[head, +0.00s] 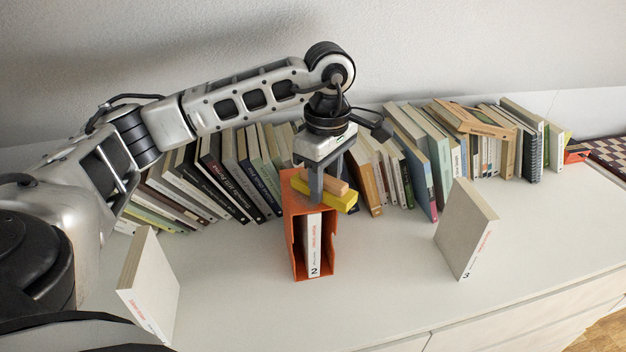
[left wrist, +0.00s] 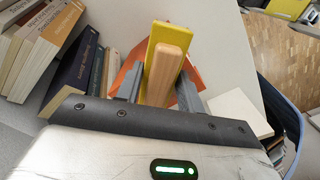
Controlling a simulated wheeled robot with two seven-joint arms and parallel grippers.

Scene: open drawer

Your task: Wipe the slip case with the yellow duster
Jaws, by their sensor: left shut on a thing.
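The orange slip case (head: 289,222) stands upright near the middle of the white top, with a white book marked 2 (head: 313,246) inside it. The yellow duster (head: 345,202) is a yellow block with a pale wooden handle (head: 335,185). My left gripper (head: 318,192) points down over the slip case and is shut on the duster's handle. The duster is at the slip case's top; I cannot tell whether they touch. In the left wrist view the duster (left wrist: 153,45) sits between the fingers (left wrist: 160,90), with the orange slip case (left wrist: 131,72) behind it. My right gripper is not in view.
A book marked 3 (head: 466,228) stands to the right and another white book (head: 149,285) to the left. A long row of books (head: 230,175) lines the wall, with a wooden magazine holder (head: 475,120) among them. The white top (head: 385,280) between slip case and book 3 is clear.

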